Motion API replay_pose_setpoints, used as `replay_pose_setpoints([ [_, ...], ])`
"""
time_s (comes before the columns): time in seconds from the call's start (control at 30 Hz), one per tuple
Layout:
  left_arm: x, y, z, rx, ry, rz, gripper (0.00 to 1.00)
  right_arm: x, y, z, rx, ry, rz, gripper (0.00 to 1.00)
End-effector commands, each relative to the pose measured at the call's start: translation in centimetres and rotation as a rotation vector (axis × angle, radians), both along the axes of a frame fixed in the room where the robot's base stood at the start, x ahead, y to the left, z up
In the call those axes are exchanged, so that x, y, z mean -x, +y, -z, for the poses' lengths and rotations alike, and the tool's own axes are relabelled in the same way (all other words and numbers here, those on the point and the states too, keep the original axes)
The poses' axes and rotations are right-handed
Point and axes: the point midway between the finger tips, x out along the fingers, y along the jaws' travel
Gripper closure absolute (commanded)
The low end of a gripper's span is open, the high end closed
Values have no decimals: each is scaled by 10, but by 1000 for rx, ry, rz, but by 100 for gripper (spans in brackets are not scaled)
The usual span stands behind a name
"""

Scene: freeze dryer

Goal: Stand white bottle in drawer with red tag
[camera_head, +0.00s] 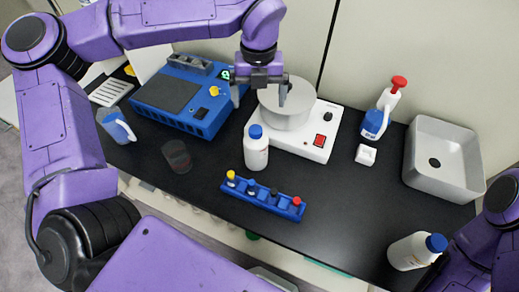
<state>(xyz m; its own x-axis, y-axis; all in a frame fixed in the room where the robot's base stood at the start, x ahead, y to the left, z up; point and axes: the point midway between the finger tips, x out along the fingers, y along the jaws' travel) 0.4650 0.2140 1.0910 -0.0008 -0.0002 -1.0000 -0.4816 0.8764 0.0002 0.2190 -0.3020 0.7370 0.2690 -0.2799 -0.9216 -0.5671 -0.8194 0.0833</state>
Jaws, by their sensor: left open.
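A white bottle (256,155) with a blue cap stands upright on the black bench, in front of the round metal pot. My right gripper does not show; only purple arm parts enter at the lower right. No red-tagged drawer can be made out; my left arm covers much of the bench front.
A white device (318,146) carries the metal pot (287,108). A blue rack (262,196) with small coloured-cap vials lies in front of the middle bottle. A blue machine (184,98), glass beaker (177,156), blue-labelled wash bottle (375,122) and grey sink (422,145) stand around. The front centre-right bench is clear.

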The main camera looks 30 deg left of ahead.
Motion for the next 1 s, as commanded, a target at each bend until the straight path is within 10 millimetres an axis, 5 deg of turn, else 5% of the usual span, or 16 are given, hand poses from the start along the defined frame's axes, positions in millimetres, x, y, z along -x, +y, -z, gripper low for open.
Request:
replay_pose_setpoints([
  [0.3, 2, 4, 45, 0, -1, -8, 0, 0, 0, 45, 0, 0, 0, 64],
  [1.0, 6, 8, 144, -1, 3, -4, 0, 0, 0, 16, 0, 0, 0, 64],
])
